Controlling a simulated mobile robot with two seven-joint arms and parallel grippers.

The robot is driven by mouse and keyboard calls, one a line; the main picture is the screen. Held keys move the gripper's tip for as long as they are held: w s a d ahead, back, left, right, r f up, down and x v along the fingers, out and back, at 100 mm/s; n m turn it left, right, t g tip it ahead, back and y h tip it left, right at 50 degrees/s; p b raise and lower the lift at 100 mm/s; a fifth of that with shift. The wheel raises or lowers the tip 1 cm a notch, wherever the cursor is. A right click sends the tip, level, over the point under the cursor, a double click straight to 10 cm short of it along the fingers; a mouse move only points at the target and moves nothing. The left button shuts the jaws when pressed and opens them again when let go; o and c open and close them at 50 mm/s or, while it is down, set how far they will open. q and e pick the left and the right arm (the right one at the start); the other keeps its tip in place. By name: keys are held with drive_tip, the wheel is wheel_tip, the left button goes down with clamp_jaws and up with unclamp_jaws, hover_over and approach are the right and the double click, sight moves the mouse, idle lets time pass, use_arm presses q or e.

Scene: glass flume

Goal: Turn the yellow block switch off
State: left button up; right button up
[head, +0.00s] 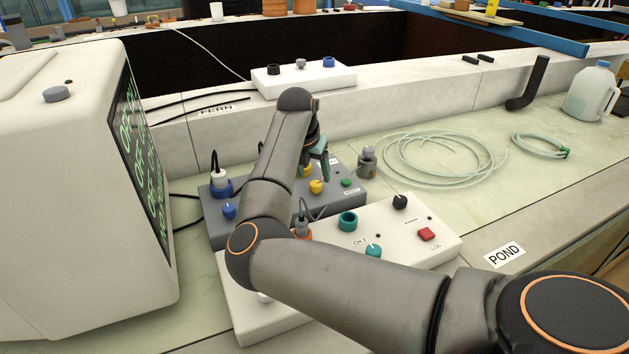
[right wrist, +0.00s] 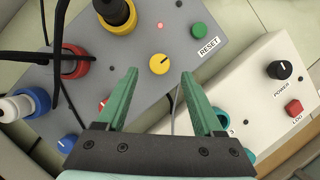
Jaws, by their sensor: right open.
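The yellow switch (right wrist: 160,64) is a round knob with a pale pointer mark on the grey block (right wrist: 217,20). In the right wrist view it lies between my right gripper's fingertips, with clear space on both sides. A small red light (right wrist: 161,25) glows beside it. My right gripper (right wrist: 158,76) is open and empty, with green fingers. In the head view the yellow switch (head: 316,187) shows just below my right gripper (head: 322,168), and my arm hides part of the grey block. Whether the fingers touch the knob I cannot tell. My left gripper is not in view.
Plugs with cables stand in the grey block, including a yellow-collared plug (right wrist: 117,12) and a red one (right wrist: 74,62). A green reset button (right wrist: 199,31) is close by. A white control box (head: 445,242) lies in front, and a monitor (head: 60,190) stands left.

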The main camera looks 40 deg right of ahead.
sight(316, 183)
drive_tip(key=shift+x, duration=2.3)
drive_tip(key=shift+r, duration=0.1)
clamp_jaws()
